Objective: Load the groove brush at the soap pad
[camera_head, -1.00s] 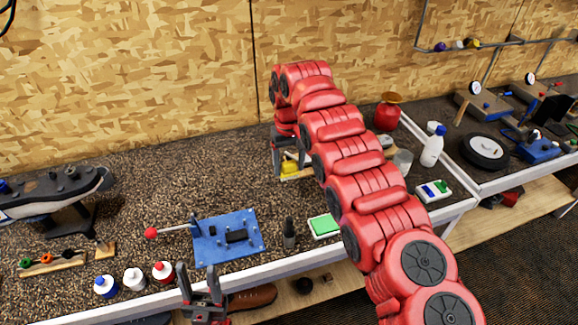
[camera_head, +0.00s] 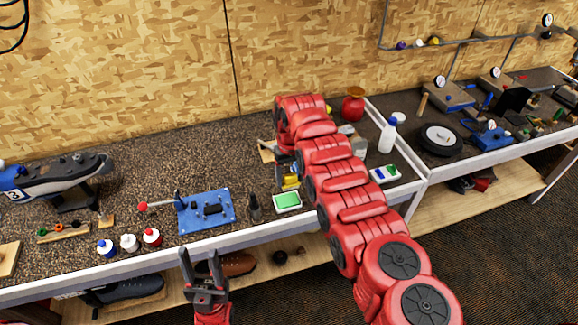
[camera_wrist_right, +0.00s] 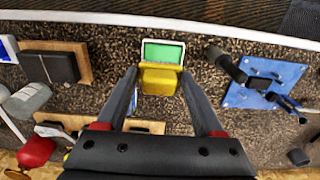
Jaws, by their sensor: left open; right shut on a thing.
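The groove brush appears as a yellow block (camera_head: 291,182), also in the right wrist view (camera_wrist_right: 160,82). My right gripper (camera_head: 287,172) is shut on it, with the fingers on either side. The soap pad is a green pad in a white tray (camera_head: 287,201) near the bench's front edge. In the right wrist view the soap pad (camera_wrist_right: 163,53) lies just beyond the block, whose edge overlaps the tray's near side; I cannot tell whether they touch. My left gripper (camera_head: 199,265) is open and empty in front of the bench edge.
A dark bottle (camera_head: 254,207) and a blue plate fixture (camera_head: 206,211) stand left of the pad. A wooden holder (camera_head: 266,152) lies behind my right gripper. A white tray with green and blue pieces (camera_head: 384,175) and a white bottle (camera_head: 388,135) are to the right.

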